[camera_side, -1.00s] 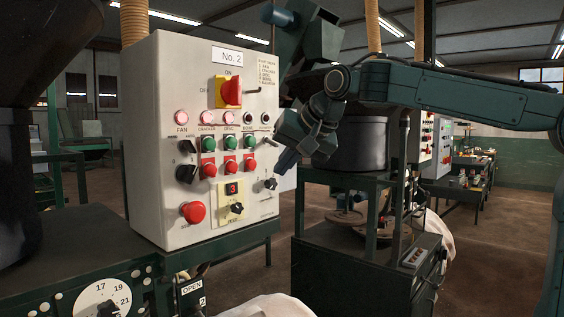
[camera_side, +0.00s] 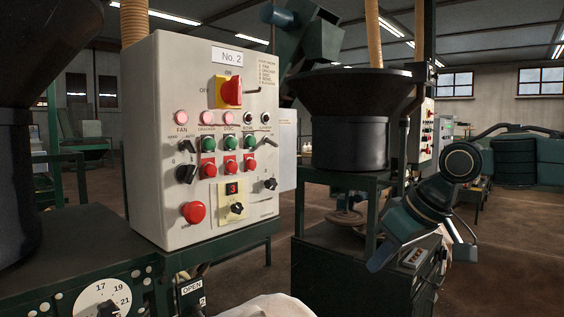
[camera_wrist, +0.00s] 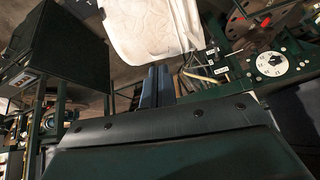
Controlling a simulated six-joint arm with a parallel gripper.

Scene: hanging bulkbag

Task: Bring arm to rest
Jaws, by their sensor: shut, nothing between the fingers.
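My gripper (camera_side: 376,266) is at the right of the side view, pointing down and left, well clear of the control box. In the wrist view its two dark fingers (camera_wrist: 157,72) are together, with nothing between them. The white bulk bag (camera_wrist: 155,30) lies beyond the fingertips in the wrist view; its top edge also shows at the bottom of the side view. The grey control box (camera_side: 145,130) marked No. 2 stands at the left, with a red-and-yellow main switch (camera_side: 229,92), lit red lamps, green and red buttons and black selector knobs.
A dial (camera_side: 102,300) is on the green bench at lower left; it also shows in the wrist view (camera_wrist: 272,63). A dark hopper (camera_side: 350,120) stands on a green frame (camera_side: 330,240) behind my gripper. A second control box (camera_side: 424,135) is farther back. Open floor lies at far right.

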